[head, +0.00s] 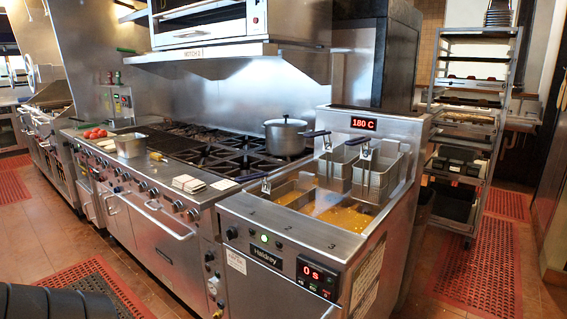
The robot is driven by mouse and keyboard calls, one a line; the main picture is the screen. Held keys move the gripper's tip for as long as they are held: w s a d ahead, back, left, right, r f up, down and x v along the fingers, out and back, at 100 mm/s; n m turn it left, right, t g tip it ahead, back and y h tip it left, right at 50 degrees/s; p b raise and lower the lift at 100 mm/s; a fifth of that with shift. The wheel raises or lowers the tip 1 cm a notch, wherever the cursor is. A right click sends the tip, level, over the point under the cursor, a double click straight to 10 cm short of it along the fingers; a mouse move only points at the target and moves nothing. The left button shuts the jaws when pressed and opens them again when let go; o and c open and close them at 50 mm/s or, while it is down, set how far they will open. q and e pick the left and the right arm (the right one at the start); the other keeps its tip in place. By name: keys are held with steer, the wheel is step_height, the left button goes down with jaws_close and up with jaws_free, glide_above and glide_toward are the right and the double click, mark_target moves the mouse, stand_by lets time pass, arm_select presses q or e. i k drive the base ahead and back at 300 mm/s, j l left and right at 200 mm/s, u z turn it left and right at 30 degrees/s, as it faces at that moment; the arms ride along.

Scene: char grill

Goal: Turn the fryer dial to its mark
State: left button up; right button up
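The fryer (300,238) is a steel unit at the centre right, with two baskets (375,178) hung at the back above golden oil. A small black knob (231,233), which looks like the fryer dial, sits at the left end of its front panel. Its pointer and mark are too small to read. A green-lit button (264,237) is to the right of the knob. A red display (317,274) on the front reads 0 s, and the rear display (363,123) reads 180 C. Neither gripper is in view.
The range (160,225) with its own row of knobs adjoins the fryer on the left. A pot (286,136) stands on its burners, and folded cloths (189,184) lie on its front ledge. A tray rack (478,210) stands at right.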

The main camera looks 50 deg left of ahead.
mark_target(232, 232)
steer(key=j+u, duration=0.1)
steer(key=u, duration=1.25)
steer(key=i+l, duration=0.05)
